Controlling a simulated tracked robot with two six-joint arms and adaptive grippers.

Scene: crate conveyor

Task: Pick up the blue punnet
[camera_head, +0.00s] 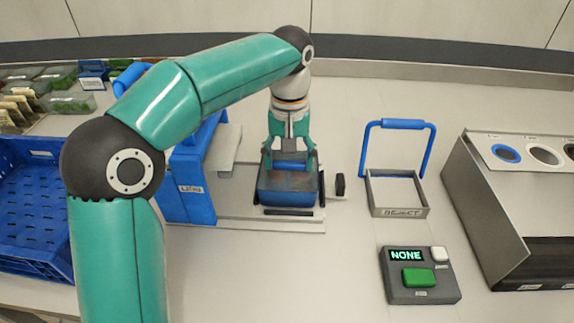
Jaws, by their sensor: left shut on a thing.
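The blue punnet (288,196) sits at the middle of the view, on or just above a pale metal platform. It has an open top with a dull reddish-brown inside and a blue bar across its far side. My left gripper (290,163) comes down over its far side and is shut on that bar. The gripper hides part of the far rim. I cannot tell whether the punnet's base touches the platform. My right gripper is not in view.
A blue machine (190,188) stands left of the punnet, with a blue crate (35,262) further left. To the right are a reject tray (398,212) with a blue handle, a button box (420,293) reading NONE, and a metal bin unit (480,205). Packed trays fill the back left.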

